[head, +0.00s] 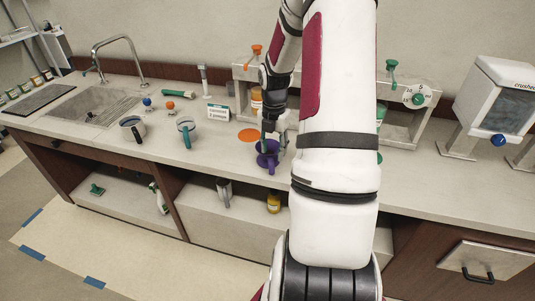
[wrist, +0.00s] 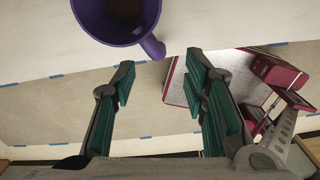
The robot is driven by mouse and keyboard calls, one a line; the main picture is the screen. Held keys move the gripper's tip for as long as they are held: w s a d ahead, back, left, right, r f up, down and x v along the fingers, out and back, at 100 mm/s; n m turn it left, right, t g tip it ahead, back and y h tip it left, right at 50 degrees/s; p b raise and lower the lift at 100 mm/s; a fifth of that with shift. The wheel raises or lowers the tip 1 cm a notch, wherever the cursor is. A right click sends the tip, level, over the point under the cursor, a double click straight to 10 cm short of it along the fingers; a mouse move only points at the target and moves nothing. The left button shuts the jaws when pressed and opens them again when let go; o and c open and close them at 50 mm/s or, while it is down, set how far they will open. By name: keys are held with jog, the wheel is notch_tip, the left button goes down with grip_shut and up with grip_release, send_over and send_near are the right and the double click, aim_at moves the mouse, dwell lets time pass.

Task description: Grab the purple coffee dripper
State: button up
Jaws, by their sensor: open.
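The purple coffee dripper (head: 264,160) stands on the counter near its front edge, just below my gripper (head: 273,142) in the head view. My arm covers part of the area to its right. In the wrist view, the dripper (wrist: 98,22) is cut off by the top edge, its round opening dark inside and its handle (wrist: 153,47) pointing down and right. My gripper's two green-padded fingers (wrist: 162,78) are spread apart with nothing between them. The dripper lies beyond the fingertips, up and to the left, with its handle nearest the gap.
An orange disc (head: 248,135) lies behind the dripper. A teal-handled cup (head: 186,128) and a dark mug (head: 132,128) stand to the left, before the sink (head: 100,105). A dispenser stand (head: 400,125) stands behind my arm. The counter between cup and dripper is clear.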

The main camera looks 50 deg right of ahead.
aim_at(272, 163)
jog(key=f, duration=0.8)
jog(key=shift+a+f, duration=0.15)
jog(key=shift+a, duration=0.15)
jog(key=shift+c, duration=0.2)
grip_shut()
